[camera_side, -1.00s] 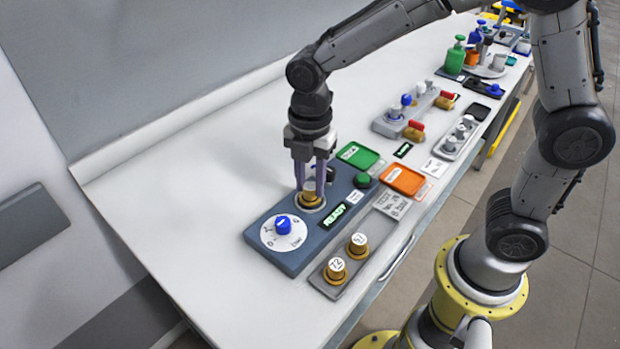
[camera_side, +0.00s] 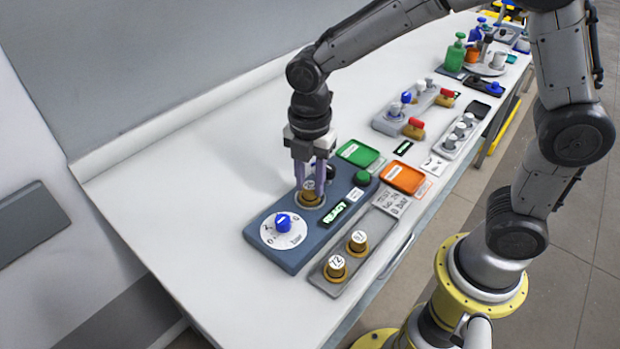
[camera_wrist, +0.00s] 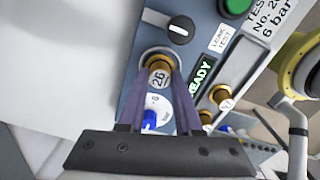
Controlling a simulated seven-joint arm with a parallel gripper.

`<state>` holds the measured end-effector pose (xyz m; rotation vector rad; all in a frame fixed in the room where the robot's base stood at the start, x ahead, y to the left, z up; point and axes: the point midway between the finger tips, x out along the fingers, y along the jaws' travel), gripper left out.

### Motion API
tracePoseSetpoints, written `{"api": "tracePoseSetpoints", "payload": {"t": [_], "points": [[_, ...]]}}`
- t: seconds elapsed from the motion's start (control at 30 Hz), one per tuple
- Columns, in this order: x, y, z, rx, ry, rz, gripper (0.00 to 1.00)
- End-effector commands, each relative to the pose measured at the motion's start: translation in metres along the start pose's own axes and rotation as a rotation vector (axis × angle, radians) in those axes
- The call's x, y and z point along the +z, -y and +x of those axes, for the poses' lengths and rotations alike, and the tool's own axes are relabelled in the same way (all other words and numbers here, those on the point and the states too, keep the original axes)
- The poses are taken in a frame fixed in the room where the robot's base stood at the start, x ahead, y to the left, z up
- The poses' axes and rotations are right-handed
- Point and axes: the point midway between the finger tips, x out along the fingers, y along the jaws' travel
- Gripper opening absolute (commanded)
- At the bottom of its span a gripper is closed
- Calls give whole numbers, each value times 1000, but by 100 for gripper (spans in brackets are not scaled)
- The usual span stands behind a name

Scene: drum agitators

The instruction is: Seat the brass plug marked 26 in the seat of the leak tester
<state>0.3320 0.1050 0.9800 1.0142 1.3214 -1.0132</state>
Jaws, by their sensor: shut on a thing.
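The leak tester (camera_side: 282,254) is a blue-grey block with a blue dial, a green button and a lit display reading READY. The brass plug marked 26 (camera_wrist: 159,75) stands upright at the tester's round seat (camera_wrist: 151,55). It also shows in the side view (camera_side: 309,196), partly covered by the fingers. My gripper (camera_side: 315,180) points down and is shut on this plug, with a finger on either side of it. In the wrist view the fingers (camera_wrist: 160,100) reach to the plug. Whether the plug is fully down in the seat cannot be told.
Two other brass plugs, one marked 72 (camera_side: 336,266), stand in a grey tray (camera_side: 325,287) in front of the tester. A green tray (camera_side: 358,153) and an orange tray (camera_side: 403,179) lie beyond. A black knob (camera_wrist: 180,30) sits close to the seat. The table at left is clear.

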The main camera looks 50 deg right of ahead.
Motion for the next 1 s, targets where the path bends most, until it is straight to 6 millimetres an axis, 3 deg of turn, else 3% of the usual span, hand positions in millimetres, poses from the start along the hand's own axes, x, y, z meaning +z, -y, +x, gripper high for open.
{"api": "tracePoseSetpoints", "payload": {"t": [0.1, 0.13, 0.3, 0.7, 0.73, 0.83, 1.0], "points": [[0, 0, 0, 1, 0, 0, 0], [0, 0, 0, 1, 0, 0, 37], [0, 0, 0, 0, 0, 0, 67], [0, 0, 0, -2, 0, 0, 68], [0, 0, 0, -1, 0, 0, 70], [0, 0, 0, -1, 0, 0, 88], [0, 0, 0, -1, 0, 0, 88]]}}
